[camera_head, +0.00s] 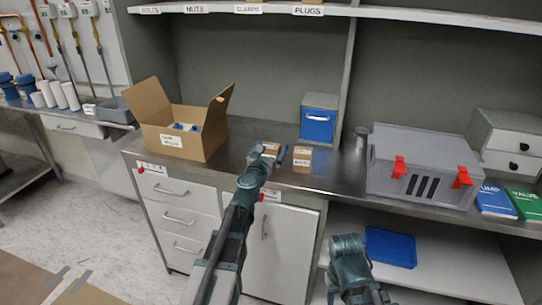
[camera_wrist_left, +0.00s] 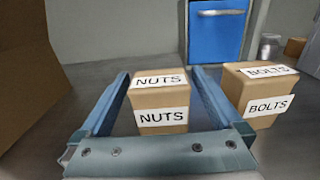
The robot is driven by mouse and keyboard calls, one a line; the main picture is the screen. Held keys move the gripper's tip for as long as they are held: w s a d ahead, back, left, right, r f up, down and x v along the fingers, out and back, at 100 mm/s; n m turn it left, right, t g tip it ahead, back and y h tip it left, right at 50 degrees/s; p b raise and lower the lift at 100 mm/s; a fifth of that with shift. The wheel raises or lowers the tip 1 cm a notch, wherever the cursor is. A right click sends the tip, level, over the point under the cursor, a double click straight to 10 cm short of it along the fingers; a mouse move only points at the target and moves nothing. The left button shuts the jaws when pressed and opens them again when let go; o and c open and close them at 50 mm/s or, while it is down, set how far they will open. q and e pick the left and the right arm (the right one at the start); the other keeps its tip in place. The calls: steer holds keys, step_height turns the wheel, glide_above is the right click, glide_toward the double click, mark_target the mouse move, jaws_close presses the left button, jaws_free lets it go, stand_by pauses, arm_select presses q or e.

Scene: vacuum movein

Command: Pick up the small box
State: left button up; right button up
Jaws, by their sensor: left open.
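A small brown box labelled NUTS (camera_wrist_left: 160,98) stands upright on the metal counter, between the two fingers of my left gripper (camera_wrist_left: 158,105). The fingers are apart, one on each side of the box, with a gap visible on the left. In the head view the NUTS box (camera_head: 271,148) shows just beyond the left gripper (camera_head: 269,154), partly hidden by it. A second small brown box, labelled BOLTS (camera_wrist_left: 262,95), stands just right of the right finger; it also shows in the head view (camera_head: 302,160). My right gripper is not in view; only part of that arm shows.
An open cardboard box (camera_head: 190,143) stands left on the counter (camera_head: 240,140). A blue-fronted bin (camera_head: 318,120) stands behind. A grey case with red latches (camera_head: 420,170) and books (camera_head: 497,200) lie to the right. A shelf edge (camera_head: 430,14) runs above.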

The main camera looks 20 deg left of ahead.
arm_select(q)
steer(key=c, duration=1.5)
steer(key=shift+r, duration=0.1)
arm_select(e)
steer(key=shift+r, duration=0.15)
